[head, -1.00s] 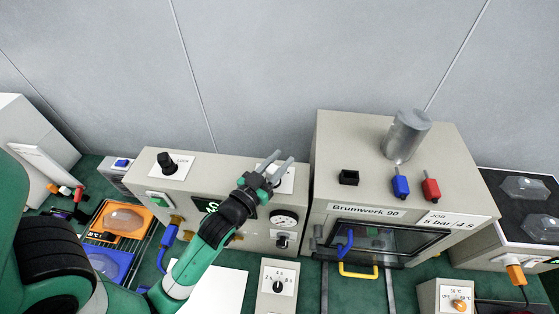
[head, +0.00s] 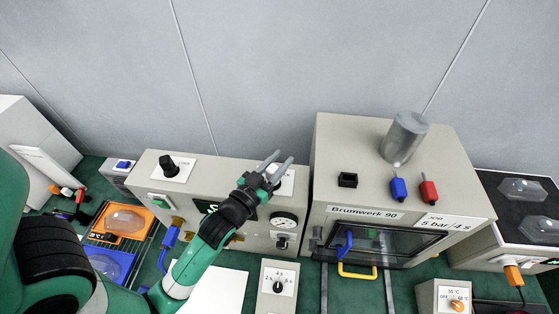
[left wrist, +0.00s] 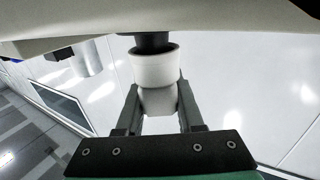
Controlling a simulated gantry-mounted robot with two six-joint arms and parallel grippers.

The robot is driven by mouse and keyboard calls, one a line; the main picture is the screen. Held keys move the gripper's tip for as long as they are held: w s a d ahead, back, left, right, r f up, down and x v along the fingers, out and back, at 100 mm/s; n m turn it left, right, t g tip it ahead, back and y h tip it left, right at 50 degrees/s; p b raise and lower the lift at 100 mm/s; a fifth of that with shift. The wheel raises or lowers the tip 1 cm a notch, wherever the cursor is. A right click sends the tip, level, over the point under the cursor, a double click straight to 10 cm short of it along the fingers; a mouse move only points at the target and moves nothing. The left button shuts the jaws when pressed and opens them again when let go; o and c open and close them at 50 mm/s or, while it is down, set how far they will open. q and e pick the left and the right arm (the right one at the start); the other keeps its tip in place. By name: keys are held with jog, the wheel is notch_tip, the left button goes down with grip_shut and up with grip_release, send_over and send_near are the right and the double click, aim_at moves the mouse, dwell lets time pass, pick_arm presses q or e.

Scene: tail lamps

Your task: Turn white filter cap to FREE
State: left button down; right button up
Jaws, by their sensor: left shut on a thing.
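The white filter cap (left wrist: 156,72) shows in the left wrist view as a pale two-part cylinder below a dark collar (left wrist: 152,42). My left gripper (left wrist: 157,98) has one finger on each side of the cap's narrower part and is shut on it. In the head view my left gripper (head: 278,164) is over the right end of the long beige control box (head: 150,182). The cap cannot be made out there, and a white label plate (head: 286,184) shows partly behind the fingers. I cannot read the cap's position. My right gripper is not in view.
A black knob (head: 169,165) stands on the control box, left of my gripper. The taller Brumwerk 90 machine (head: 350,140) is close on the right, with a grey cylinder (head: 404,138) on top. Orange (head: 124,219) and blue (head: 108,264) trays lie at left.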

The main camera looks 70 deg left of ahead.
pick_arm(q)
jog(key=shift+r+p, duration=0.75)
jog(key=shift+r, duration=0.15)
notch_tip(320, 180, up, 2)
jog(key=shift+p, duration=0.95)
